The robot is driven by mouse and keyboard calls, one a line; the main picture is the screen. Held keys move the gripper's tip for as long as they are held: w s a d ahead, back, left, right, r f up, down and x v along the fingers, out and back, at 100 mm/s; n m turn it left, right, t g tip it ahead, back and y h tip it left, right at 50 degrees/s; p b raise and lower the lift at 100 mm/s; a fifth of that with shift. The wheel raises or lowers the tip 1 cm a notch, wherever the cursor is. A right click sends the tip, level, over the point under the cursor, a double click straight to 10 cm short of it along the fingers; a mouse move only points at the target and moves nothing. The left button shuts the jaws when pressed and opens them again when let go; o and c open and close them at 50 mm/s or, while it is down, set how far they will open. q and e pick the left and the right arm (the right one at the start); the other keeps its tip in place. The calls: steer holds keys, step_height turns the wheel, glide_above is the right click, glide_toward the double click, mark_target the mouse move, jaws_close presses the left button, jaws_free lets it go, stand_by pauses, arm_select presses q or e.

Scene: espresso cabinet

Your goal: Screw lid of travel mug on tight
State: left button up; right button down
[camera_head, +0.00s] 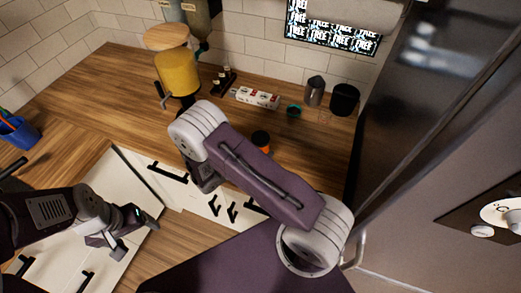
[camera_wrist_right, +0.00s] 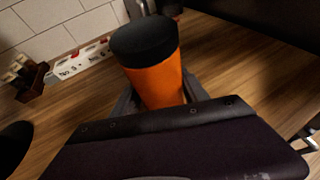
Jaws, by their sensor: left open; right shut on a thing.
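The travel mug (camera_head: 261,148) has an orange body and stands upright on the wooden counter, mostly hidden behind my right arm in the head view. In the right wrist view the mug (camera_wrist_right: 156,88) is between the fingers of my right gripper (camera_wrist_right: 160,100), which is shut on its orange body. A black lid (camera_wrist_right: 144,42) sits on top of the mug; it also shows in the head view (camera_head: 260,137). How tightly it sits cannot be seen. My left gripper (camera_head: 132,236) is open and empty at the lower left, in front of the cabinet, well apart from the mug.
A yellow container (camera_head: 177,72) is at the back left. The left counter is mostly clear.

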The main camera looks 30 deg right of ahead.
steer(key=shift+f, duration=0.1)
steer(key=c, duration=0.6)
jaws_free()
steer(key=shift+r, duration=0.3)
steer(key=b+v, duration=0.1)
steer(key=v, duration=1.1)
steer(key=shift+s+b, duration=0.1)
steer(key=shift+b, duration=0.25)
